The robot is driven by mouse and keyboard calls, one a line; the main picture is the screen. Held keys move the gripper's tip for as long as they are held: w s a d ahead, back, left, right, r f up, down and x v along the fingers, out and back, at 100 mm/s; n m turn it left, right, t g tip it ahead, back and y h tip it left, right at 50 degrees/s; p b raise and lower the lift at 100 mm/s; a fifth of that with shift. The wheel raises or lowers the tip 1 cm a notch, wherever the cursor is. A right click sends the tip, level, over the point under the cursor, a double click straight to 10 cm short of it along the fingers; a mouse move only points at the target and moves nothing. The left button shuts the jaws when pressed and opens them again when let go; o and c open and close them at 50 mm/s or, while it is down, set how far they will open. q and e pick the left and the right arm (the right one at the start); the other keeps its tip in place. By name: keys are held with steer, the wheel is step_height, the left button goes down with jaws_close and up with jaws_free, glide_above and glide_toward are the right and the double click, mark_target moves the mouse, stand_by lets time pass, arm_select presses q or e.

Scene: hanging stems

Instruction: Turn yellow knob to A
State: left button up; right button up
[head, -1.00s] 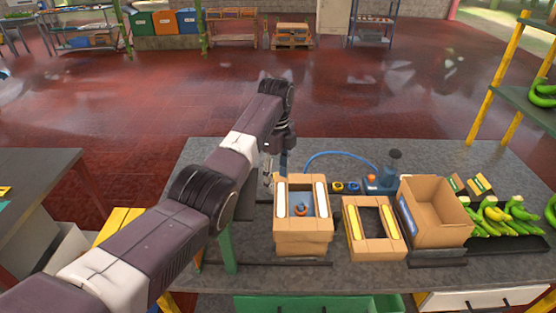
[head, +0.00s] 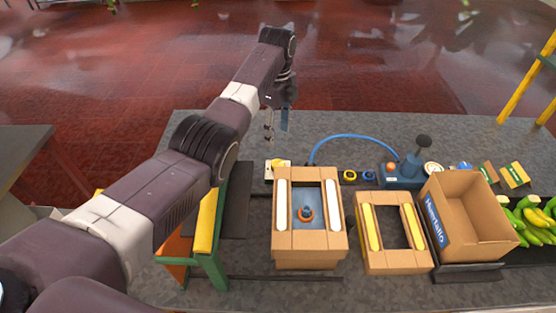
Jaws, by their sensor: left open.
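A small pale box with a yellow part on top (head: 279,165) sits on the grey table behind the tall cardboard box. The yellow part may be the yellow knob, but its setting and any letter A are too small to read. A small yellow ring-like piece (head: 349,176) lies further right, beside a blue one. My left gripper (head: 277,127) is open and points down near the table's far edge, behind the pale box and apart from it. No held thing shows in it. My right gripper is not in view.
A tall cardboard box (head: 309,253) and a lower one (head: 395,261) stand in front. A blue device (head: 405,169) with a blue hose (head: 350,138) stands behind them. An open carton (head: 470,250) and bananas (head: 536,219) are at right. A green-and-yellow stand (head: 207,225) is below my arm.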

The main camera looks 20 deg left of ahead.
mark_target(278, 163)
arm_select(q)
step_height(278, 163, down, 5)
steer(key=b, duration=0.4)
steer(key=shift+f+b, duration=0.1)
steer(key=shift+b, duration=0.3)
steer(key=shift+w+f, duration=0.1)
steer(key=shift+f, duration=0.55)
step_height(278, 163, down, 5)
steer(key=shift+f, duration=0.9)
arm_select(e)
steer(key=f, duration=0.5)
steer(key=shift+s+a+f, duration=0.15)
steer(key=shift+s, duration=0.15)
